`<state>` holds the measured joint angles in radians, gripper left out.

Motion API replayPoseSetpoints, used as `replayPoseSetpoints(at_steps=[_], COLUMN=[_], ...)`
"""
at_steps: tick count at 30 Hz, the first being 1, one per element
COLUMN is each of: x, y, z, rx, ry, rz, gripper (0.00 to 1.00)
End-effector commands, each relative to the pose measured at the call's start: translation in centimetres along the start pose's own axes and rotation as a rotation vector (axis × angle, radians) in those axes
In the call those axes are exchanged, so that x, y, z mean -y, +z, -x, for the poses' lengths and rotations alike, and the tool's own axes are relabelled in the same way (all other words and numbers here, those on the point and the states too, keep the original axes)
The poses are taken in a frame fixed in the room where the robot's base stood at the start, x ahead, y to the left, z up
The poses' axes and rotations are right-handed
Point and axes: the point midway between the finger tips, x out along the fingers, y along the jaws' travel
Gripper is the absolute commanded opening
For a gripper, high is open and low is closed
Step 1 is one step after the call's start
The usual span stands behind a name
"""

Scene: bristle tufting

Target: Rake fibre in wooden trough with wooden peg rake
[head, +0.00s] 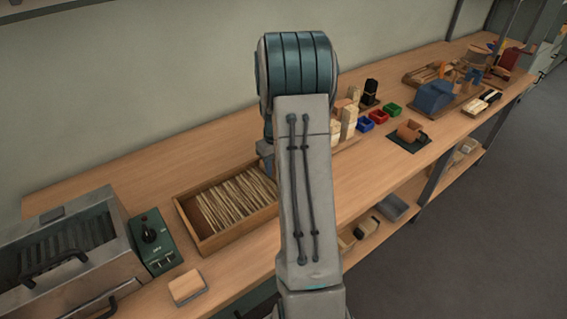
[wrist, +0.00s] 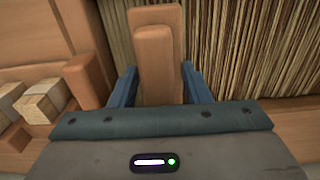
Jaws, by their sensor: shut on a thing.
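The wooden trough (head: 208,247) stands on the bench to the left of my arm in the head view, with pale straw-like fibre (head: 236,200) lying in it. In the wrist view the fibre (wrist: 262,45) fills the upper right as dense strands. My gripper (wrist: 160,84) is shut on an orange-brown wooden piece, which looks like the peg rake (wrist: 153,55), with a blue finger on each side. The rake's pegs are hidden, and I cannot tell whether they touch the fibre. In the head view my arm hides most of the gripper and the rake.
A green control box (head: 152,241) and a grey metal machine (head: 65,250) stand left of the trough. A small wooden block (head: 187,287) lies at the front. In the wrist view a wooden post (wrist: 82,80) and pale blocks (wrist: 40,103) are at left.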

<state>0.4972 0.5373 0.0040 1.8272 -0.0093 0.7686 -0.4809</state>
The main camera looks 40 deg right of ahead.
Motion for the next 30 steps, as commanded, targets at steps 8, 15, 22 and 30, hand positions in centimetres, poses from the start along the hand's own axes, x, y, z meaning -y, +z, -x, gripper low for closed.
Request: replayPoseSetpoints(at_steps=[8, 15, 22, 30], x=[5.2, 9.1, 12.8, 17.1], y=[-0.1, 0.0, 0.0, 0.1], z=[-0.1, -0.1, -0.1, -0.1], rx=[0.001, 0.003, 0.004, 0.004], ry=[-0.005, -0.007, -0.008, -0.008], rz=[0.012, 0.012, 0.010, 0.010], gripper=[0.16, 0.16, 0.16, 0.16])
